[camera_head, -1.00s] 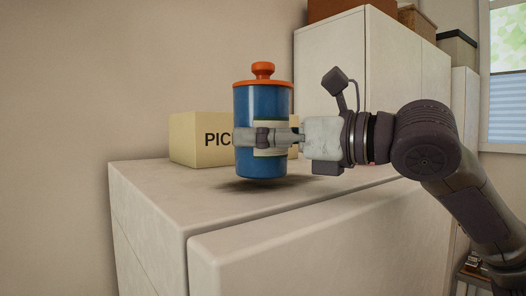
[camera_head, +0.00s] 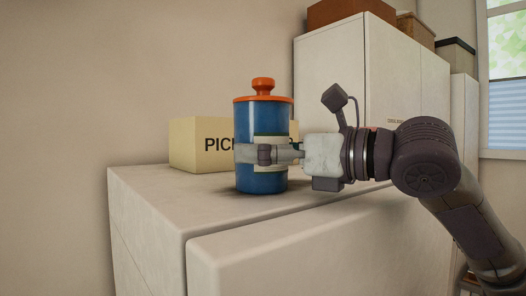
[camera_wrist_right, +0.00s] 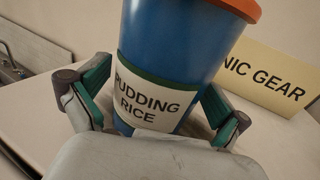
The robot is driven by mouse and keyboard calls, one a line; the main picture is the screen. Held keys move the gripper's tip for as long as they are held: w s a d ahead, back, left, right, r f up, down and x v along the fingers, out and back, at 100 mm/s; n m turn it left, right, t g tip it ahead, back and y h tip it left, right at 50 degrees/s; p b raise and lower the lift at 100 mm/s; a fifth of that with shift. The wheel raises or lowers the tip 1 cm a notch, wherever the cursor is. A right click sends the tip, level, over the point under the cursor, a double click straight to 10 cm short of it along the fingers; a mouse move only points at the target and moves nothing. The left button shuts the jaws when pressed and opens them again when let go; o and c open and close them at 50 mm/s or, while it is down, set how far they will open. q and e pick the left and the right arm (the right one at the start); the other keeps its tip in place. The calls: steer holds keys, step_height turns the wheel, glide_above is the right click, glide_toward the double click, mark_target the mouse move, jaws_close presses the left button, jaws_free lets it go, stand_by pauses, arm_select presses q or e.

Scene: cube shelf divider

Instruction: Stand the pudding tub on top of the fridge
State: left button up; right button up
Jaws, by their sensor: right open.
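The pudding tub (camera_head: 264,115) is a blue cylinder with an orange knobbed lid and a pale label. It stands upright on the top of the fridge (camera_head: 150,190), near its front edge. In the right wrist view the tub (camera_wrist_right: 175,45) shows the label "PUDDING RICE". My right gripper (camera_head: 268,154) is around the lower half of the tub from the right. In the wrist view its two fingers (camera_wrist_right: 155,105) are open on either side of the tub; whether they still touch it is hard to tell. My left gripper is not in view.
A yellow box (camera_head: 195,142) stands behind the tub, partly hidden; the wrist view shows "NIC GEAR" on it (camera_wrist_right: 270,78). A tall white cupboard (camera_head: 335,75) with boxes on top (camera_head: 335,11) stands at the right. The fridge top left of the tub is clear.

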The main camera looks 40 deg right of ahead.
steer(key=shift+s+b, duration=0.2)
steer(key=shift+b, duration=0.1)
steer(key=b+v, duration=0.5)
steer(key=v, duration=0.6)
steer(key=shift+w+r, duration=0.1)
steer(key=shift+s+d, duration=0.1)
steer(key=shift+s, duration=0.35)
